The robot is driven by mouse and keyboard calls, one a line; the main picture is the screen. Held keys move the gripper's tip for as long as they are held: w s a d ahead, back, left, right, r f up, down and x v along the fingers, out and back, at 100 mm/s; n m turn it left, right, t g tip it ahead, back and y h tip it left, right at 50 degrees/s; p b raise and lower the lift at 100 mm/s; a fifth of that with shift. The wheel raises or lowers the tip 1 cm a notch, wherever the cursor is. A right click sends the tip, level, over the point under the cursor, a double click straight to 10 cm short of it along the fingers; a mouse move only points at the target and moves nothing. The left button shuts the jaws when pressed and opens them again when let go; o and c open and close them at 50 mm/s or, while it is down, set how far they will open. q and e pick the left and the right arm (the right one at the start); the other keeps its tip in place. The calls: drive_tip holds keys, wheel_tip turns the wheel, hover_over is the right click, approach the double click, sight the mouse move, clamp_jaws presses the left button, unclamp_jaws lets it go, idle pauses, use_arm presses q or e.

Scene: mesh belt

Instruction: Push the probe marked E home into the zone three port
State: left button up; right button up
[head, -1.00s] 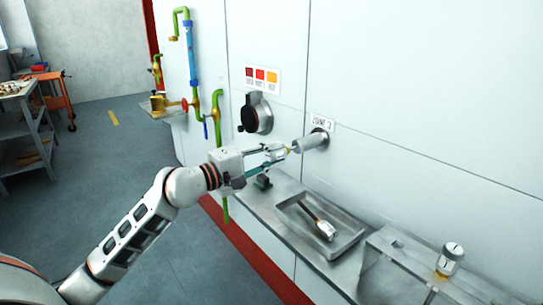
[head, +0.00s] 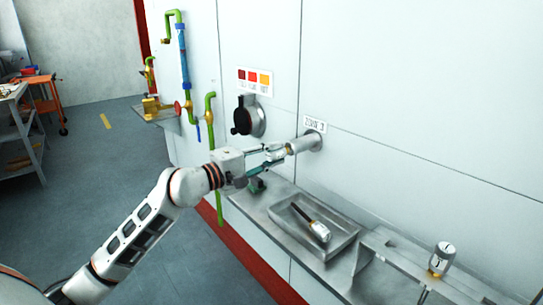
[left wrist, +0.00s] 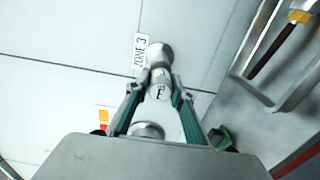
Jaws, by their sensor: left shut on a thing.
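The probe marked E (left wrist: 160,92) is a pale cylinder held between the fingertips of my left gripper (left wrist: 157,84). It is in line with the zone three port (left wrist: 158,54), a round metal collar on the wall beside the ZONE 3 label (left wrist: 141,52). The probe's far end meets or enters the port; its depth is hidden. In the head view my left gripper (head: 274,157) reaches from the left to the port (head: 315,140), shut on the near end of the probe (head: 297,146). My right gripper is not in view.
Another pale probe (head: 441,259) stands upright in a metal rack at right. A black-handled round fitting (head: 247,118) and green-and-blue pipes (head: 185,60) are on the wall at left.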

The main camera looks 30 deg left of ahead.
use_arm(q)
drive_tip(key=shift+w+r, duration=0.1)
drive_tip(key=o, duration=1.1)
drive_tip(key=shift+d, duration=0.1)
drive_tip(key=v, duration=1.2)
